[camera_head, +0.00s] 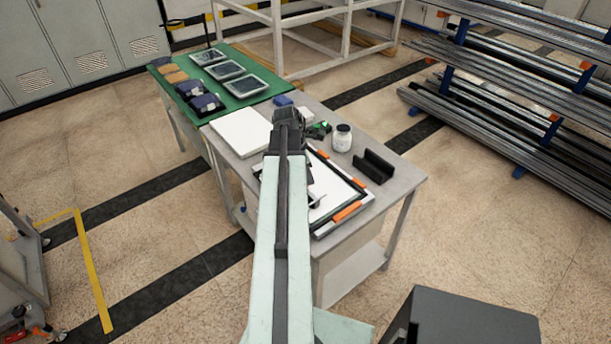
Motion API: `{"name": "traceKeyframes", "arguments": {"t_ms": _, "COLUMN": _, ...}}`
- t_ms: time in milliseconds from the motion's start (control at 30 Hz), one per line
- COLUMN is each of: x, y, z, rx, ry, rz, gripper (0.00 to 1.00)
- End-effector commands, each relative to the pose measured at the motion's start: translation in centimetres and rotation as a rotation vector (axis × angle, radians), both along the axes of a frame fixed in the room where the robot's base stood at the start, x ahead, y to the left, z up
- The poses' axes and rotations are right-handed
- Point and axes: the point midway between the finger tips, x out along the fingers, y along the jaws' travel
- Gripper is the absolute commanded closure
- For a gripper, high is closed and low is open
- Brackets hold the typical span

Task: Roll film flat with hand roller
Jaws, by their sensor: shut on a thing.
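A white film sheet (334,185) lies on the work table inside a dark frame with orange corner pieces. My arm runs up the middle of the picture and covers the left part of the frame. A small dark and pale part of my gripper and the hand roller (316,199) shows just right of the arm, over the film's near part. My gripper is shut on the roller. The fingers are mostly hidden behind the arm, and I cannot tell if the roller touches the film.
A white jar (342,138) and a black grooved holder (373,167) stand at the table's right. A white slab (240,132) lies at the left. Behind is a green-topped table (232,106) with trays and dark packs. A metal stock rack (510,95) stands at the right.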

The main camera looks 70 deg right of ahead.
Motion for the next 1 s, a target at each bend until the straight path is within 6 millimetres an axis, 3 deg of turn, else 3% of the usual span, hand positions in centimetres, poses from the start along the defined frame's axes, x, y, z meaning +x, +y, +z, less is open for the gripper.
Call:
{"name": "traceKeyframes", "arguments": {"t_ms": 233, "x": -1.2, "y": -2.1, "z": 0.1, "rx": 0.0, "ry": 0.0, "rz": -0.001, "gripper": 1.0}}
{"name": "traceKeyframes", "arguments": {"t_ms": 433, "x": -1.5, "y": -2.3, "z": 0.1, "rx": 0.0, "ry": 0.0, "rz": 0.001, "gripper": 1.0}}
{"name": "traceKeyframes", "arguments": {"t_ms": 1000, "x": 0.6, "y": 1.1, "z": -0.1, "rx": 0.0, "ry": 0.0, "rz": 0.002, "gripper": 1.0}}
